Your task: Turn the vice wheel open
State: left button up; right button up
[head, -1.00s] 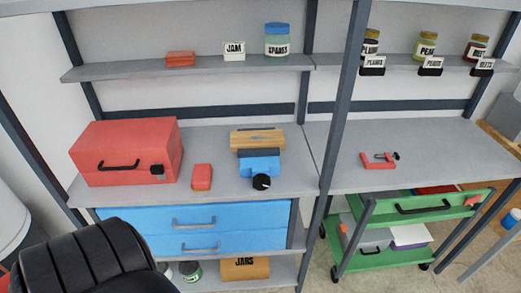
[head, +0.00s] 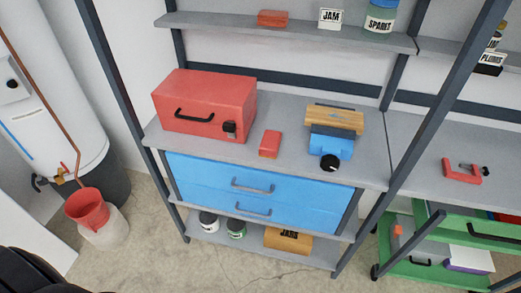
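A blue vice (head: 331,141) stands on the grey bench (head: 290,172), right of its middle. A black wheel (head: 329,162) sits on the front of the vice and faces me. A wooden block (head: 336,118) lies across the back of the vice, at its jaws; I cannot tell whether the jaws grip it. Neither of my grippers is in view. A black padded shape fills the bottom left corner.
A red box (head: 204,105) and a small red block (head: 270,143) stand left of the vice. Blue drawers (head: 260,185) are below. A dark post rises right of the vice.

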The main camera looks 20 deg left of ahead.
aim_at(329, 163)
jog(key=i+l+u, duration=0.15)
jog(key=l+u, duration=0.25)
jog(key=i+l+u, duration=0.15)
jog(key=u, duration=0.25)
jog(key=l+u, duration=0.45)
jog(key=i+l, duration=0.05)
